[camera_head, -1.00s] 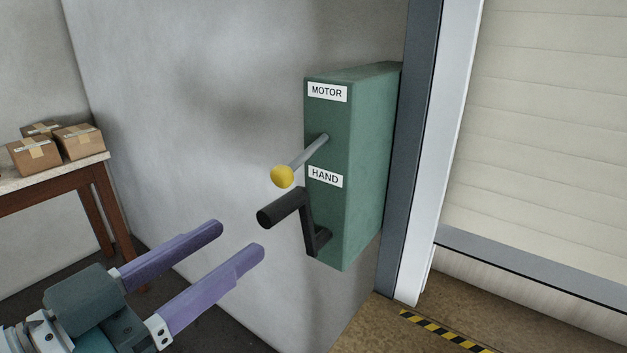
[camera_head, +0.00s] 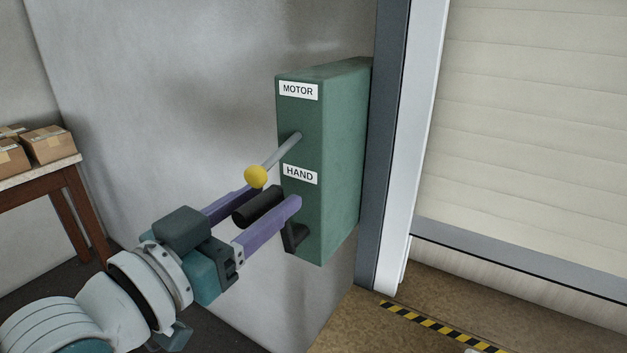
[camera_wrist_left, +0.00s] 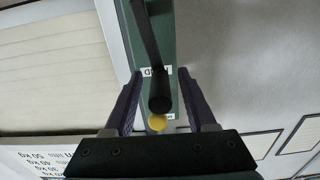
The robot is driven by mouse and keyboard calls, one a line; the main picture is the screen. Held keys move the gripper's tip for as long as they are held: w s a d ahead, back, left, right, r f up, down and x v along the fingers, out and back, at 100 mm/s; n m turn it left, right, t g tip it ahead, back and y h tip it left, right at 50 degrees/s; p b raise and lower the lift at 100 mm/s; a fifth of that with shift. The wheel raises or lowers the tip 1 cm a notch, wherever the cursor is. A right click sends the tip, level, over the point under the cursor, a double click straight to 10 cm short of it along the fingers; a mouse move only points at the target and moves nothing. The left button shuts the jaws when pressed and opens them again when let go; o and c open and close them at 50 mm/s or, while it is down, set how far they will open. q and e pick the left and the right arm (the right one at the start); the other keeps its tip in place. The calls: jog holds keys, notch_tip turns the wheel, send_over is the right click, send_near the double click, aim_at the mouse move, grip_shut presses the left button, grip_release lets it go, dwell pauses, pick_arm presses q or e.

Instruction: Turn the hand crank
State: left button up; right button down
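The hand crank has a black grip (camera_head: 258,207) and a black crank arm (camera_head: 294,238) low on the front of a green box (camera_head: 340,160). My left gripper (camera_head: 275,197) has its two purple fingers on either side of the grip. In the left wrist view the grip (camera_wrist_left: 160,103) points toward the camera between the fingers, with a gap on each side, so the gripper is open. The near finger hides part of the crank arm in the head view. My right gripper is not in view.
A grey lever with a yellow knob (camera_head: 255,176) sticks out just above the grip, close to my fingers, between the MOTOR label (camera_head: 298,91) and the HAND label (camera_head: 300,174). A shutter (camera_head: 520,130) stands at right. Cartons (camera_head: 47,144) sit on a table at left.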

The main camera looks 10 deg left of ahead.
pick_arm(q)
grip_shut()
dwell(1.2)
